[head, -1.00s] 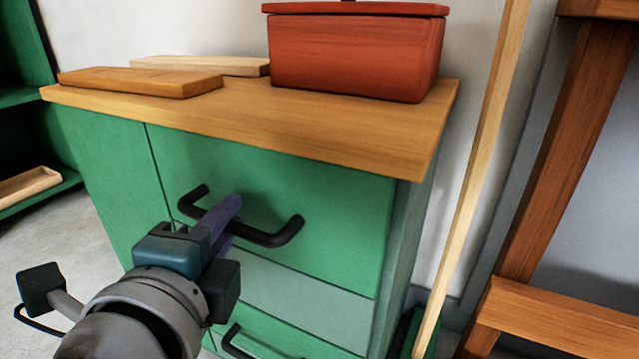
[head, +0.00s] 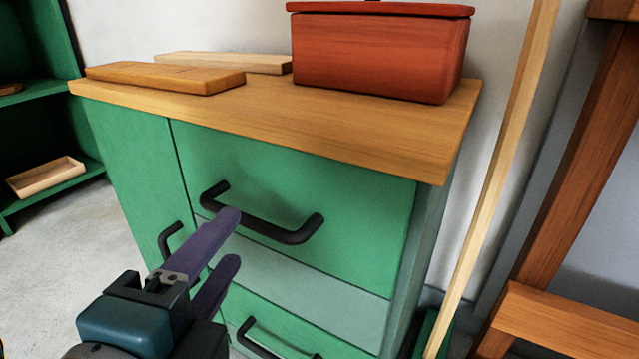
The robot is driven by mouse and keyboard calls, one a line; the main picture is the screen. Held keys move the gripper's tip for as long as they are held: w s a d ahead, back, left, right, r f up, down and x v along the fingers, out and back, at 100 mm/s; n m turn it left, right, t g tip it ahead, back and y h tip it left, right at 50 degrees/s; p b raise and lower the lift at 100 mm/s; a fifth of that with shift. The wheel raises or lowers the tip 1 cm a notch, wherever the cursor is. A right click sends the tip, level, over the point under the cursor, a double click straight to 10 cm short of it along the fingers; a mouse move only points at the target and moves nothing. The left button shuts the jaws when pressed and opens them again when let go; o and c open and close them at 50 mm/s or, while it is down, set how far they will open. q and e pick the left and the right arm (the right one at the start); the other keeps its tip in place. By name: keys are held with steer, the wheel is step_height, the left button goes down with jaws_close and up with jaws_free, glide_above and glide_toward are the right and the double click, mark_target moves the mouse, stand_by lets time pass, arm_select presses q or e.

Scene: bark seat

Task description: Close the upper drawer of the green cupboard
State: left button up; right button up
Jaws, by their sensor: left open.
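The green cupboard (head: 132,165) has a wooden top. Its upper drawer (head: 345,200) has a green front with a dark bar handle (head: 275,232). The front sits under the top and looks flush or nearly flush with the cupboard; a small gap cannot be ruled out. My left gripper (head: 232,240) is open and empty, with two purple fingers pointing at the drawer. The upper fingertip overlaps the handle's left part in the picture; whether it touches is unclear. My right gripper is not in view.
A red lidded box (head: 380,55) and two wooden boards (head: 165,78) rest on the top. A lower drawer handle (head: 270,340) and a door handle (head: 172,240) stick out. A leaning pole (head: 500,160) and wooden frame (head: 560,150) stand right. Floor at left is clear.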

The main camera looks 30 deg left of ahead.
arm_select(q)
steer(key=v, duration=0.3)
steer(key=shift+s+r, duration=0.1)
steer(key=shift+s, duration=0.05)
stand_by(0.3)
steer(key=s+a+r+n+g+p, duration=0.1)
steer(key=a+r+n+g+p, duration=0.2)
steer(key=r+p, duration=0.8)
steer(key=s+a+r+n+g+p, duration=0.2)
steer(key=r+n+p, duration=0.2)
steer(key=r+p, duration=0.7)
steer(key=s+a+r+n+g+p, duration=0.1)
steer(key=a+r+n+g+p, duration=0.2)
steer(key=r+p, duration=0.8)
steer(key=s+d+r+n+g+h+p, duration=0.2)
steer(key=d+r+h+p, duration=0.15)
steer(key=r+p, duration=0.95)
steer(key=s+d+r+n+g+h+p, duration=0.15)
steer(key=d+r+p, duration=0.45)
steer(key=p, duration=1.1)
step_height(320, 180, up, 38)
steer(key=s+a+p, duration=0.1)
steer(key=p, duration=3.4)
steer(key=shift+a, duration=0.25)
steer(key=shift+s, duration=0.1)
